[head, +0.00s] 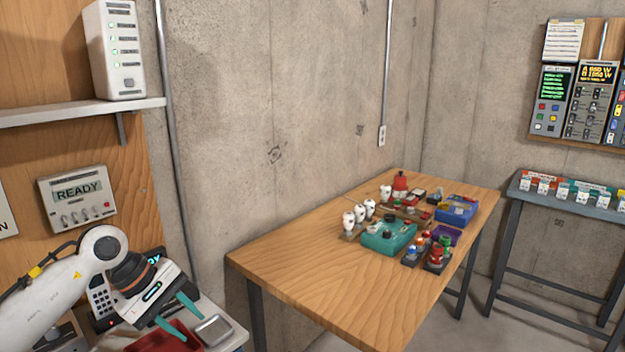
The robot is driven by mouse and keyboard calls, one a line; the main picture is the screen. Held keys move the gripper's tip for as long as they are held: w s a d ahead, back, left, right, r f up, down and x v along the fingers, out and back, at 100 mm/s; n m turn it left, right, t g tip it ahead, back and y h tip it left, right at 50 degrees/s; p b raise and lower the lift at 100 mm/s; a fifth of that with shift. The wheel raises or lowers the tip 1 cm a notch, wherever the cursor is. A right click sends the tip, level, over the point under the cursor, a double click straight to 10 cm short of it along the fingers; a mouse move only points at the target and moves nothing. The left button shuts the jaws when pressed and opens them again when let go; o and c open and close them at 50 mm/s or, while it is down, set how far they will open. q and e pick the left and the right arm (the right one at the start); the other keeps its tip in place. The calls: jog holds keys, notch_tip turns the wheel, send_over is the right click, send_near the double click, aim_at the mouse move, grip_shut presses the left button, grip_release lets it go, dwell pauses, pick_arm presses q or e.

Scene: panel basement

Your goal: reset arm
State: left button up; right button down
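My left arm comes in from the lower left. Its gripper (180,318) has two teal fingers spread apart with nothing between them. It hangs over the front of a small table at the lower left, above a red tray (150,343) and beside a grey metal dish (214,330). I cannot tell whether the fingers touch the tray. My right arm and its gripper are not in view.
A dark phone-like handset (100,297) stands behind the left gripper. A READY panel (77,196) and a shelf (70,112) with a white box (115,50) are above. A wooden table (300,262) holds teal and blue bins; its near half is clear.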

pick_arm(q)
jog(key=s+d+n+h, duration=0.2)
jog(key=d+h, duration=0.3)
jog(key=d, duration=0.5)
jog(key=s+d+r+n+t+h, duration=0.1)
jog(key=d+r+n+t+h, duration=0.8)
jog(key=n, duration=0.7)
jog(key=s+a+f+n+t+y, duration=0.1)
jog(key=a+f+n+t+y, duration=0.2)
jog(key=a+f+n+y, duration=0.95)
jog(key=s+a+f+n+t+y, duration=0.3)
jog(key=n+y, duration=0.4)
jog(key=n, duration=1.2)
jog(key=s+f+n+g, duration=0.5)
jog(key=s+f+g, duration=0.25)
jog(key=s, duration=0.35)
jog(key=s+f+n+g, duration=0.55)
jog(key=s+f, duration=0.35)
jog(key=s, duration=0.2)
notch_tip(320, 180, down, 26)
jog(key=r+g, duration=0.1)
jog(key=s+a+f, duration=0.2)
jog(key=s+f, duration=0.6)
jog(key=s+a+f+g, duration=0.1)
jog(key=s+a+f, duration=0.1)
jog(key=s+f, duration=0.6)
jog(key=shift+s+f+m, duration=0.3)
jog(key=shift+s+m, duration=0.1)
jog(key=shift+s, duration=0.2)
